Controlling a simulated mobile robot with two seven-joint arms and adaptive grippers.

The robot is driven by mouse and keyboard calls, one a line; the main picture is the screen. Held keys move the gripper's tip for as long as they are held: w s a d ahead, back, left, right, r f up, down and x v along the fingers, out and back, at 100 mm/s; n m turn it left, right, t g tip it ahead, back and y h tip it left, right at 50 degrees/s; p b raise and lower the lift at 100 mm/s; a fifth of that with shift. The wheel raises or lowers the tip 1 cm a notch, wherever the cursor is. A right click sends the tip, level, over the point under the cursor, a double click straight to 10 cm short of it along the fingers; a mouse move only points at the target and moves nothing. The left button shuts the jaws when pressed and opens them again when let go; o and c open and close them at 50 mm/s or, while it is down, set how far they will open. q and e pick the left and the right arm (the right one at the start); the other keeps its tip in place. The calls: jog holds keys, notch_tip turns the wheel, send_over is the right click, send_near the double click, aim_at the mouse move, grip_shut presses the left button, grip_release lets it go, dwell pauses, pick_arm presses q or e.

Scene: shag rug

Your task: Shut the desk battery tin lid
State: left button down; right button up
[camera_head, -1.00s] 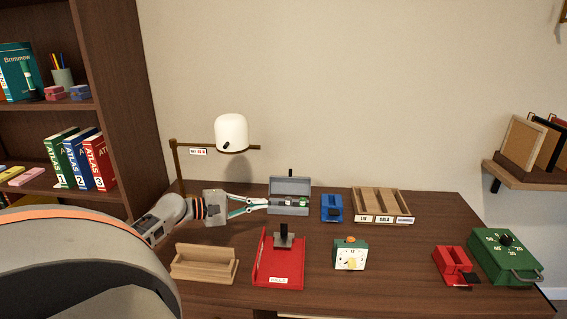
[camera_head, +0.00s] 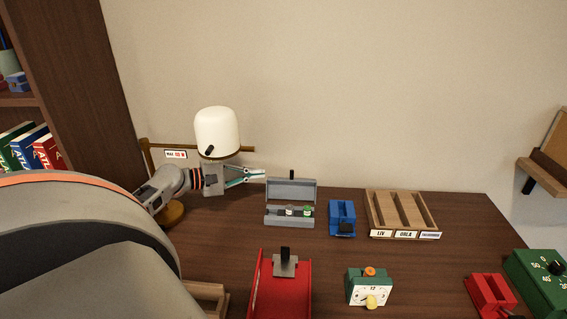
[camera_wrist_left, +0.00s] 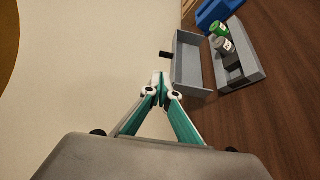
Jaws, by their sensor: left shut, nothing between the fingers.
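The grey battery tin (camera_head: 290,222) stands open at the back of the desk. Its lid (camera_head: 291,190) is raised upright at the rear, with a dark tab on its top edge. Batteries with green and white markings sit in the tin. My left gripper (camera_head: 262,174) is shut and empty, just left of the lid's upper left corner. In the left wrist view the closed fingertips (camera_wrist_left: 159,78) are close beside the lid (camera_wrist_left: 190,62), near the dark tab; I cannot tell whether they touch. The tin's body (camera_wrist_left: 238,62) shows beyond the lid. My right gripper is out of view.
A lamp (camera_head: 217,132) stands behind my left arm. A blue holder (camera_head: 342,217) and a wooden tray (camera_head: 374,215) are right of the tin. Bare desk lies between.

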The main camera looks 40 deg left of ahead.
pick_arm(q)
send_over(291, 185)
jog(key=s+a, duration=0.2)
jog(key=a, duration=0.1)
jog(key=shift+f, duration=0.65)
jog(key=shift+w+d+f+b, duration=0.1)
jog(key=shift+w+b, duration=0.05)
jog(key=shift+w, duration=0.2)
jog(key=shift+w+d+f+b, duration=0.1)
jog(key=shift+w+b, duration=0.05)
jog(key=shift+w, duration=0.2)
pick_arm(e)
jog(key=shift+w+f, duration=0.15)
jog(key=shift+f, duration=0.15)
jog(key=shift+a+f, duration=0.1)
